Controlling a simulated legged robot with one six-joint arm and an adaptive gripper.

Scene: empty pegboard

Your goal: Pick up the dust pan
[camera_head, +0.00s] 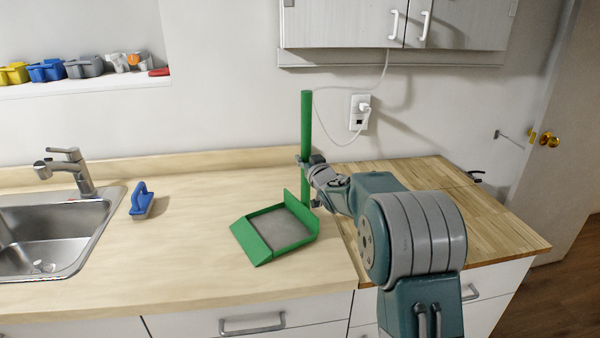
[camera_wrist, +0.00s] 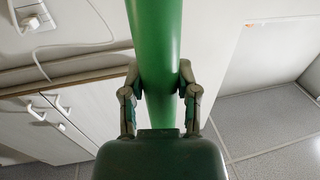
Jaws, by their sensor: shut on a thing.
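The green dust pan (camera_head: 275,234) has a grey inner floor and a tall upright green handle (camera_head: 307,125). Its pan sits at the counter near the seam with the wooden section; I cannot tell whether it touches the surface. My gripper (camera_head: 308,166) is shut on the handle, partway up. In the wrist view the handle (camera_wrist: 157,60) runs between the two fingers of my gripper (camera_wrist: 158,92), one on each side. My arm hides part of the wooden counter behind it.
A blue brush-like object (camera_head: 142,201) lies on the counter (camera_head: 190,235) beside the sink (camera_head: 50,235) and faucet (camera_head: 68,170). An outlet with a plug and cord (camera_head: 361,112) is on the wall behind the handle. Cabinets (camera_head: 395,25) hang above. Clear counter lies left of the pan.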

